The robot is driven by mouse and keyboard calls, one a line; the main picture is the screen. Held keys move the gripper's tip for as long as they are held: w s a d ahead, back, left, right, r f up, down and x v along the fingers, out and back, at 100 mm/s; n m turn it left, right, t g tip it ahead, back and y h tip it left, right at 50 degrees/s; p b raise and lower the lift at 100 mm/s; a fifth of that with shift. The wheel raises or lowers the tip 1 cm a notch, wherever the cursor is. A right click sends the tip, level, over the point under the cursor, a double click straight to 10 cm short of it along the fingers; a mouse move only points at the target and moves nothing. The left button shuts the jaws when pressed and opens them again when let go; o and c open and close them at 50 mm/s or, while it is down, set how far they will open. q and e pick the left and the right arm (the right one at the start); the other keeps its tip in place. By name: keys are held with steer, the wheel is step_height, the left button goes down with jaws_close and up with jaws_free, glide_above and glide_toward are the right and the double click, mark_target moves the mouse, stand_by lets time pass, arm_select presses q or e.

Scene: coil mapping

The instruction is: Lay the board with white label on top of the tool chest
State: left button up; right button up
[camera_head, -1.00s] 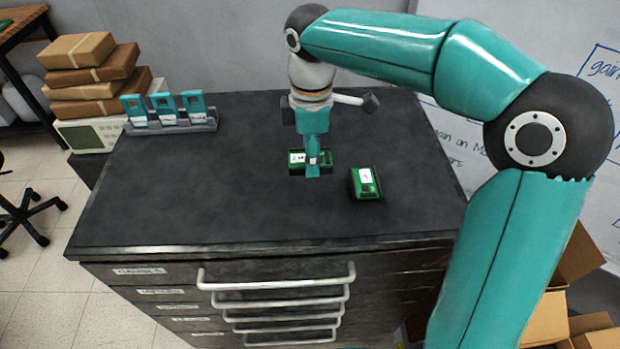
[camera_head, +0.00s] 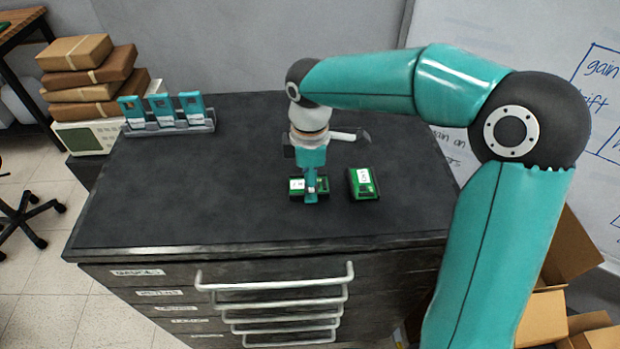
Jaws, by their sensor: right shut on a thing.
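My right gripper (camera_head: 310,186) is shut on a green board with a white label (camera_head: 297,185). The fingers come down over the middle of the board and hide part of it. The board is over the front middle of the tool chest's dark top (camera_head: 200,215); I cannot tell whether it touches the surface. A second green board with a white label (camera_head: 364,184) lies on the chest top, just right of the held one and apart from it. My left gripper is not in view.
A grey rack with several teal-and-white devices (camera_head: 164,116) stands at the chest's back left corner. Brown parcels (camera_head: 85,72) are stacked beyond it. The chest top's left and front middle are clear. Open cardboard boxes (camera_head: 565,255) stand at the right, below the top.

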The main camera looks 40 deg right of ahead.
steer(key=o, duration=1.1)
steer(key=shift+r, duration=0.1)
step_height(320, 180, up, 12)
steer(key=shift+p, duration=0.4)
